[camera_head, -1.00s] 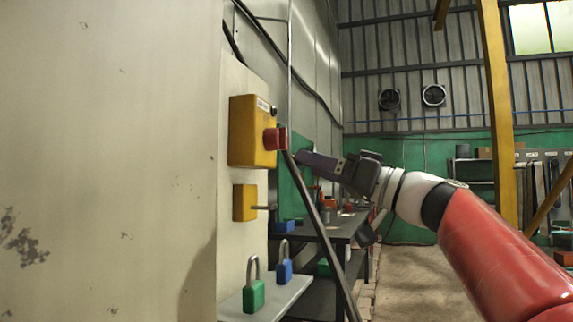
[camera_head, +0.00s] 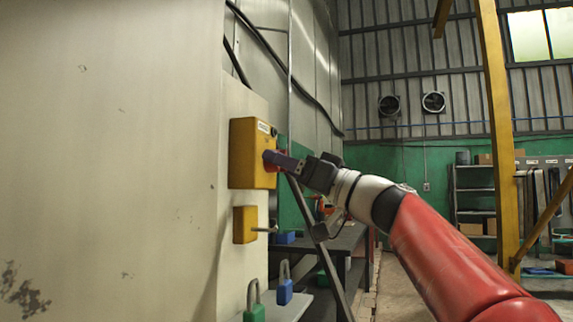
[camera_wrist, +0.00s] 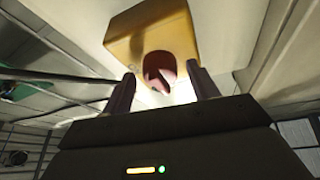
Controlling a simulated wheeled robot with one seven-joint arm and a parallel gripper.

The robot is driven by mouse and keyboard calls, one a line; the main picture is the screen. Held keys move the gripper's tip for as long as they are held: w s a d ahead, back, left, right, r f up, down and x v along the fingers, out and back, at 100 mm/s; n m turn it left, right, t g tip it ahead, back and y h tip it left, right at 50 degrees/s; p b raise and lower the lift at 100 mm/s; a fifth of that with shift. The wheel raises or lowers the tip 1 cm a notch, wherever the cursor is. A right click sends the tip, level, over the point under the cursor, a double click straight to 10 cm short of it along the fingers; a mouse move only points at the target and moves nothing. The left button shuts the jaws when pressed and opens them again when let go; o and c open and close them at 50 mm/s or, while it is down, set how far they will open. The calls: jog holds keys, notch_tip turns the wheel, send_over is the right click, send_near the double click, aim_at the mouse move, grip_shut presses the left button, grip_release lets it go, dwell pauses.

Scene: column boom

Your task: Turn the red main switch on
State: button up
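The red main switch (camera_head: 281,153) is a red knob on the front of a yellow box (camera_head: 245,152) on the wall panel at the left. In the head view my gripper (camera_head: 272,159) reaches in from the right, and its fingers overlap the knob and hide most of it. My gripper is open. I cannot tell whether a finger touches the knob.
A smaller yellow box (camera_head: 245,225) with a metal lever sits below the switch box. A green padlock (camera_head: 254,312) and a blue padlock (camera_head: 285,291) stand on a ledge below. A dark diagonal bar (camera_head: 318,240) and a workbench (camera_head: 345,240) are behind my arm.

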jog(key=c, duration=0.9)
jog(key=shift+m, duration=0.5)
jog(key=shift+s+r+m+t+h+p, duration=0.15)
jog(key=shift+m+h+p, duration=0.9)
jog(key=shift+m, duration=2.15)
jog(key=shift+r+m+t+h+p, duration=0.15)
jog(key=shift+m+h+p, duration=0.45)
jog(key=shift+m+h, duration=1.7)
jog(key=shift+s+r+m+h+p, duration=0.1)
jog(key=shift+r+m+h+p, duration=0.45)
jog(key=shift+m, duration=3.55)
jog(key=shift+f, duration=0.3)
